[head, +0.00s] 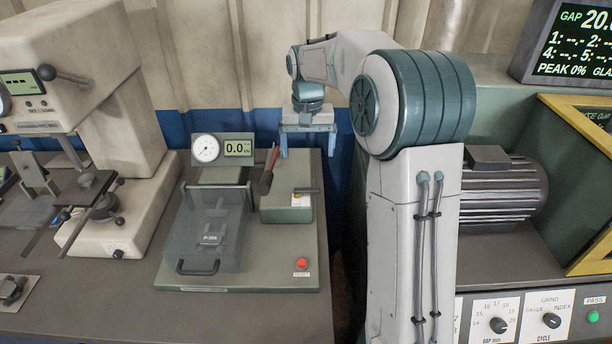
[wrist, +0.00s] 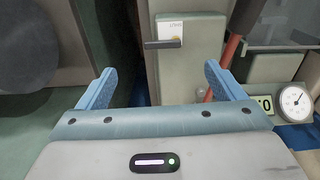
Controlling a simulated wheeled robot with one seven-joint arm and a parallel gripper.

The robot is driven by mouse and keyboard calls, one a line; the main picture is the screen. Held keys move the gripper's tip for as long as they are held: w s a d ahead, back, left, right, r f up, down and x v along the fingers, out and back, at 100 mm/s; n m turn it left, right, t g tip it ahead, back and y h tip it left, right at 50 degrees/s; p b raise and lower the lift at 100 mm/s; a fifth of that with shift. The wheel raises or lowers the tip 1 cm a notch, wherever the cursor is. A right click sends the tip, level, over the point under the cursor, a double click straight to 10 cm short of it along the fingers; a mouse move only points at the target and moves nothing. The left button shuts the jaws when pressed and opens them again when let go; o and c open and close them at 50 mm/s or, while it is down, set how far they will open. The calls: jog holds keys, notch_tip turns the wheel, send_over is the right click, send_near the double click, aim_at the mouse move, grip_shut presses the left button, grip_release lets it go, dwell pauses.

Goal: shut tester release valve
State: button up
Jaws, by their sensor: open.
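The tester (head: 245,268) stands on the bench with a clear-covered chamber (head: 210,235) on its left and a green-grey block (head: 285,208) on its right. The release valve lever (head: 306,190), a short dark bar, lies across the top of the block and points right. In the wrist view the lever (wrist: 163,44) sits beside a label (wrist: 172,28), with its free end to the left. My gripper (head: 308,148) is behind and above the block, fingers pointing down, open and empty. In the wrist view the lever lies beyond the open fingers (wrist: 158,74), apart from them.
A red pump handle with a black grip (head: 267,176) rises close left of the valve. A dial gauge (head: 206,148) and a 0.0 display (head: 239,148) stand behind the chamber. A red button (head: 302,263) is at the front. A motor (head: 500,188) stands right of my arm.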

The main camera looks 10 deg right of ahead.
aim_at(307, 189)
jog(key=f, duration=0.4)
jog(key=w+f+p, duration=0.1)
jog(key=f, duration=0.4)
jog(key=w+f+p, duration=0.1)
jog(key=f, duration=0.4)
jog(key=shift+w+d+f, duration=0.15)
jog(key=shift+f, duration=0.05)
jog(key=c, duration=1)
